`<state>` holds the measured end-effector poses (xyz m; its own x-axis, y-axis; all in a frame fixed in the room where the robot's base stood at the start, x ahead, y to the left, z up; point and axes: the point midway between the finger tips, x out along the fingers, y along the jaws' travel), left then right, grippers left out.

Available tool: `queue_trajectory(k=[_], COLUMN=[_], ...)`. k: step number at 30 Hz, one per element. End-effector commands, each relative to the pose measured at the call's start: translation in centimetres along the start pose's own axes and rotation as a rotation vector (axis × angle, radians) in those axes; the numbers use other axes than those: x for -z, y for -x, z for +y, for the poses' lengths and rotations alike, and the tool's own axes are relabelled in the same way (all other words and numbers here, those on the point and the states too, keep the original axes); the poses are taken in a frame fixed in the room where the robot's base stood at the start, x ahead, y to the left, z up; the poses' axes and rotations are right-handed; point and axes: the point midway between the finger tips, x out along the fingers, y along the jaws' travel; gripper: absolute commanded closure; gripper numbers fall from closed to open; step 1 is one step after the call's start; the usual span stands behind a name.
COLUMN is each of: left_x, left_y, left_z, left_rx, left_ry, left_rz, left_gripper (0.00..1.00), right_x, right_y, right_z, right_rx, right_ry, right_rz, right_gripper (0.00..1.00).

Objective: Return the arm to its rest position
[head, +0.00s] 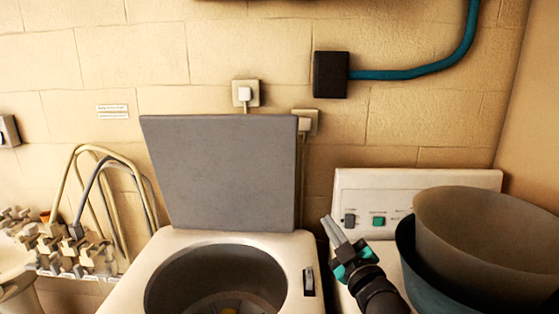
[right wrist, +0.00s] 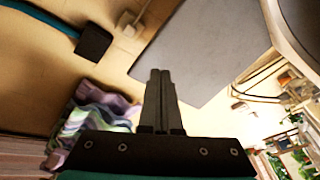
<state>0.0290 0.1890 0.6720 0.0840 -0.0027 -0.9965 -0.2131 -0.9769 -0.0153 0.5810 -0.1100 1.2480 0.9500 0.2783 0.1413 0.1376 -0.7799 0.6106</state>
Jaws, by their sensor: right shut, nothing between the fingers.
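My right gripper (head: 337,231) shows in the head view at the lower right, between the open grey lid and the bowls. Its two fingers are together and hold nothing. In the right wrist view the shut fingers (right wrist: 160,85) point up in the picture, with the wall and the grey lid beyond them. My left gripper is not in either view.
A washer (head: 125,290) with its grey lid (head: 222,170) raised stands in the middle. Large bowls (head: 480,235) are stacked at the right, before a white control panel (head: 350,185). Clothes pegs (head: 75,250) hang at the left. Striped cloth (right wrist: 95,115) shows in the wrist view.

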Motion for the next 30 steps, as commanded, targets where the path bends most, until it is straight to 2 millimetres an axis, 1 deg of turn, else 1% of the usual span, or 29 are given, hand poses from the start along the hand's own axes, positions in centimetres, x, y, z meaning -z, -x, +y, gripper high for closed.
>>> queue_trajectory(k=[1, 2, 3, 5, 6, 8, 9, 10, 13, 14, 15, 18, 21, 26, 30], left_x=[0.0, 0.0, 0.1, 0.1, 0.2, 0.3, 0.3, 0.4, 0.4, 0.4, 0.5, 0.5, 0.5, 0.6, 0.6], left_y=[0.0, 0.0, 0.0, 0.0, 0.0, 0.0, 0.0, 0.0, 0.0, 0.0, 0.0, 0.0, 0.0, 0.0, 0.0], left_z=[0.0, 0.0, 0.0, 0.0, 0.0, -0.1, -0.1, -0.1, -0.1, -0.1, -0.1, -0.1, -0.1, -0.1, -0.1], left_rx=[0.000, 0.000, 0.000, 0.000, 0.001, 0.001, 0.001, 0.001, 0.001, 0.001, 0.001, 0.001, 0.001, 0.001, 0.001], left_ry=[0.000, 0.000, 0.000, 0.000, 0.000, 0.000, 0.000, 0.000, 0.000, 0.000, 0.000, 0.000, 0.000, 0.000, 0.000], left_rz=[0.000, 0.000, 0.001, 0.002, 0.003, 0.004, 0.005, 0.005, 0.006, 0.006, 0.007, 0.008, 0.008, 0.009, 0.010], left_gripper=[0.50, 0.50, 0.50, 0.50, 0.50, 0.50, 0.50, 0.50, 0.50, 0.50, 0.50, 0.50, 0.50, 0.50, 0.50], right_x=[-1.5, -2.4, -3.7, -5.4, -6.5, -8.0, -8.8, -9.4, -10.8, -11.1, -11.3, -11.3, -11.1, -10.2, -9.1], right_y=[1.7, 2.7, 4.1, 6.5, 8.2, 11.0, 13.0, 14.6, 20.0, 21.6, 23.5, 27.8, 31.4, 36.2, 40.2], right_z=[-1.1, -1.6, -2.3, -3.5, -4.2, -5.5, -6.3, -7.0, -9.1, -9.7, -10.3, -11.6, -12.6, -13.7, -14.3], right_rx=[-0.002, -0.003, -0.002, 0.004, 0.011, 0.027, 0.039, 0.052, 0.098, 0.112, 0.133, 0.180, 0.223, 0.287, 0.344], right_ry=[-0.055, -0.084, -0.123, -0.177, -0.214, -0.267, -0.299, -0.324, -0.399, -0.418, -0.441, -0.487, -0.519, -0.561, -0.590], right_rz=[-0.083, -0.135, -0.208, -0.317, -0.390, -0.501, -0.574, -0.630, -0.813, -0.862, -0.923, -1.052, -1.153, -1.290, -1.397], right_gripper=[1.00, 1.00, 1.00, 1.00, 1.00, 1.00, 1.00, 1.00, 1.00, 1.00, 1.00, 1.00, 1.00, 1.00, 1.00])
